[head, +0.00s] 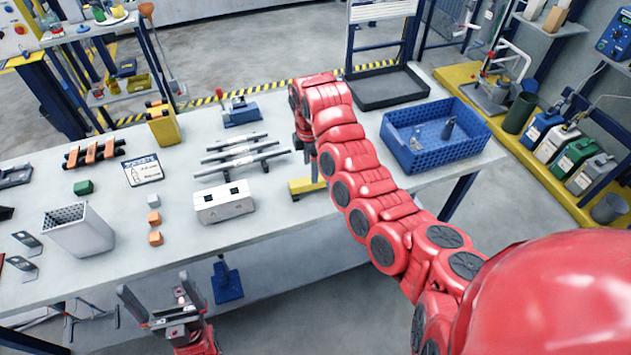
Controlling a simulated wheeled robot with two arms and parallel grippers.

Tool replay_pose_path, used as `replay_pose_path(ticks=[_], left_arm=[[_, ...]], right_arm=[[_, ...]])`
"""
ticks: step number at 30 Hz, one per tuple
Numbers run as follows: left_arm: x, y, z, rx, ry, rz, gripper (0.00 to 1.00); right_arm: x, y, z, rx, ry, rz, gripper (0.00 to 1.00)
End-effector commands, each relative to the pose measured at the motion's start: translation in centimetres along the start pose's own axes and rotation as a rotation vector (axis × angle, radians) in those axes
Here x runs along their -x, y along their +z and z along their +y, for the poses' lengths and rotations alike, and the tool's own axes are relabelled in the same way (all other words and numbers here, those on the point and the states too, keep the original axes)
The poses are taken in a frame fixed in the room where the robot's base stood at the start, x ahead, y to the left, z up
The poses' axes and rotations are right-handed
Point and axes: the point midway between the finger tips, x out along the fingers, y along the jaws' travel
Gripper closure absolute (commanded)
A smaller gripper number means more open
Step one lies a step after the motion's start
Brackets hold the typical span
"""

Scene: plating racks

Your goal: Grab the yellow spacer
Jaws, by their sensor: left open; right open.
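A yellow spacer (303,187) lies on the grey workbench, right of the white block, with part of it hidden behind my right arm. My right gripper (308,150) points down just above and behind the spacer; its fingers are mostly hidden, and I cannot tell whether they touch it. My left gripper (163,312) is open and empty, low in front of the bench's near edge, well away from the spacer.
A white block (223,204) and metal bars (240,150) lie left of the spacer. A blue crate (412,163) stands to the right. A grey perforated bin (85,236), small orange blocks (155,239) and a yellow holder (165,130) stand further left on the workbench (270,215).

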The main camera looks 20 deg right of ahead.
Motion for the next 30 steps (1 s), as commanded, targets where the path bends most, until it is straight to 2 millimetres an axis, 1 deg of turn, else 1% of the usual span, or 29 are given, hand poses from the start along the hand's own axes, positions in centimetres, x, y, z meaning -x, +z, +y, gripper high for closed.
replay_pose_path(ticks=[1,6,8,12,15,18,26,30], left_arm=[[-0.5,-0.1,0.0,0.000,0.000,0.001,0.00],[-1.0,-0.2,-0.1,0.000,0.000,0.000,0.00],[-1.7,-0.3,-0.1,0.000,0.000,0.001,0.00],[-3.6,-0.6,-0.2,0.000,0.000,0.001,0.00],[-3.6,-0.6,-0.2,0.000,0.000,0.000,0.00],[-3.8,-0.6,-0.2,0.000,0.000,0.000,0.00],[-3.7,-0.6,-0.2,0.000,0.000,0.001,0.00],[-3.7,-0.6,-0.2,0.000,0.000,0.001,0.00]], right_arm=[[-0.4,0.0,-0.1,0.000,-0.003,0.000,0.25],[-1.5,0.1,0.0,0.001,-0.002,-0.001,0.25],[-1.9,0.3,0.0,0.001,-0.001,-0.001,0.25],[-4.0,0.9,-0.2,0.002,-0.007,-0.001,0.25],[-5.4,0.9,0.0,0.002,0.000,-0.002,0.25],[-6.3,0.9,-0.1,0.001,-0.003,-0.002,0.25],[-6.6,0.8,0.0,0.001,0.002,0.000,0.25],[-6.6,0.8,0.0,0.000,0.001,0.000,0.50]])
